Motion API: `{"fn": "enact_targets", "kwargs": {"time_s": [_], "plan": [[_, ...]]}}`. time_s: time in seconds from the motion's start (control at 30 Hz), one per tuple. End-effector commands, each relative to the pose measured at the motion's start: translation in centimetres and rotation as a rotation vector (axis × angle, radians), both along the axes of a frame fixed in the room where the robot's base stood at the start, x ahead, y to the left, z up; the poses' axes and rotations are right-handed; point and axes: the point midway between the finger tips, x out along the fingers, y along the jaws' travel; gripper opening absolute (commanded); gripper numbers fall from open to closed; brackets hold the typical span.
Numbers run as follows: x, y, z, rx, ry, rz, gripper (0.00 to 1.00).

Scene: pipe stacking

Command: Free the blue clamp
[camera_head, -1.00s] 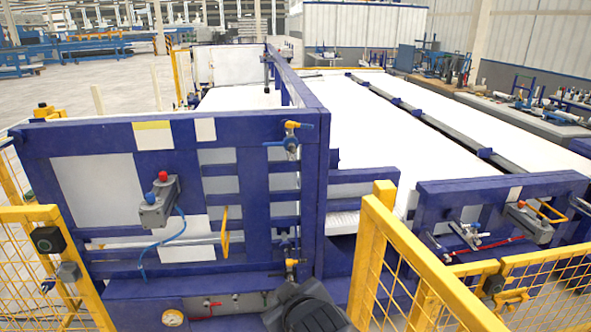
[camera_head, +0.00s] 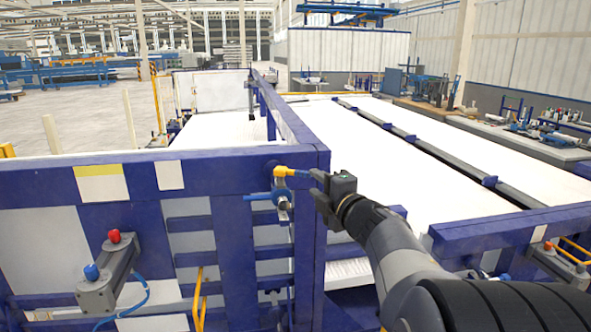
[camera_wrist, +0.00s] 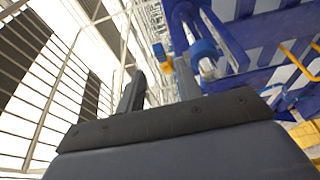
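The blue clamp (camera_head: 281,189) sits at the top right corner of the blue frame, with a yellow handle (camera_head: 284,171) on top and a blue bar sticking out left. It also shows in the wrist view (camera_wrist: 203,50), with yellow and blue ends near my fingertips. My gripper (camera_head: 314,178) is just right of the clamp, at about the yellow handle's height. In the wrist view its two fingers (camera_wrist: 160,84) stand apart, with the yellow end showing beyond the gap. Whether a finger touches it, I cannot tell.
The blue frame (camera_head: 90,240) carries a grey box (camera_head: 110,275) with red and blue knobs at left. A long white bed (camera_head: 400,175) stretches behind. A lower blue frame (camera_head: 520,230) is at right, partly behind my arm. Open space lies above the frame.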

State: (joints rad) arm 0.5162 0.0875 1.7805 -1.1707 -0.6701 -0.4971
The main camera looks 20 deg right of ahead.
Motion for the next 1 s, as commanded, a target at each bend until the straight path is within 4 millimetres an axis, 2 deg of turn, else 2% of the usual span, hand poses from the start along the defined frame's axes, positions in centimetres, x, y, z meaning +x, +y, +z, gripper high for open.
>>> {"fn": "enact_targets", "kwargs": {"time_s": [0.3,0.5,0.7,1.0], "plan": [[5.6,0.6,0.1,0.004,0.003,0.002,0.34],[8.2,0.8,0.0,0.004,0.003,0.000,0.34],[9.3,0.9,0.0,0.003,0.002,-0.001,0.34],[9.3,0.9,-0.1,0.003,0.002,-0.002,0.32]]}}
